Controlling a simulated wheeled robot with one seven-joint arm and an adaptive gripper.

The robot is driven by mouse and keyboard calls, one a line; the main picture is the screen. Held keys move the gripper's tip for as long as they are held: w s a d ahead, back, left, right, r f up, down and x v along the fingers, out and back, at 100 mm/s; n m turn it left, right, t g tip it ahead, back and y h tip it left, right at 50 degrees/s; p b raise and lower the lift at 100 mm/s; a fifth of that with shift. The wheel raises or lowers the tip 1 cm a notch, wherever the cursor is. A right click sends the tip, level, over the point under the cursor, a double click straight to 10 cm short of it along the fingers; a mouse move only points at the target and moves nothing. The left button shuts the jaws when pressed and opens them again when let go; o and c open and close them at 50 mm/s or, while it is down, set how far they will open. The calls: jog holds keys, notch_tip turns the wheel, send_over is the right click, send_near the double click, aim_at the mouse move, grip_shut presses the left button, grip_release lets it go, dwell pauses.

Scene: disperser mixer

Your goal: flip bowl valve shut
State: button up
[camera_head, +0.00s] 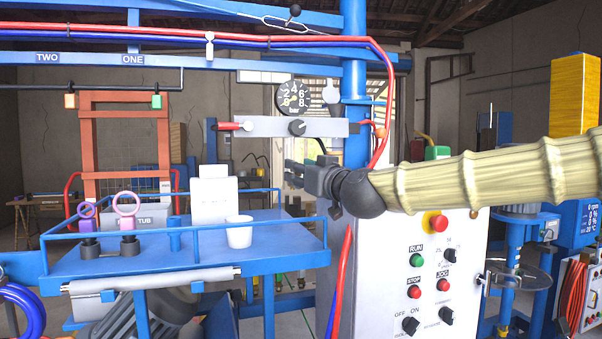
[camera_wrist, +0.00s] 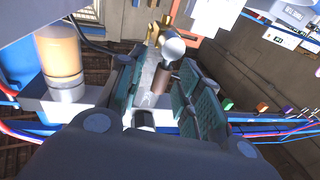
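My gripper (camera_head: 299,172) reaches in from the right, just below a grey valve bar (camera_head: 265,127). The bar carries a red-handled part (camera_head: 229,126) at its left and a black round knob (camera_head: 297,128). I cannot tell for sure which part is the bowl valve. In the wrist view, my gripper's two green-padded fingers (camera_wrist: 162,82) stand apart. A silver ball (camera_wrist: 173,48) and a brown cylinder (camera_wrist: 157,84) show in the gap between them. I cannot tell whether the fingers touch either one.
A dial gauge (camera_head: 293,96) sits above the bar. A blue railed table (camera_head: 200,255) with a white cup (camera_head: 239,232) lies below left. A white control cabinet (camera_head: 385,290) stands below my arm. Red hoses (camera_head: 385,70) run down the blue post. An amber cylinder (camera_wrist: 58,60) stands beside the left finger.

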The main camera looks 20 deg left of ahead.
jog(key=v, duration=1.2)
dwell(0.4)
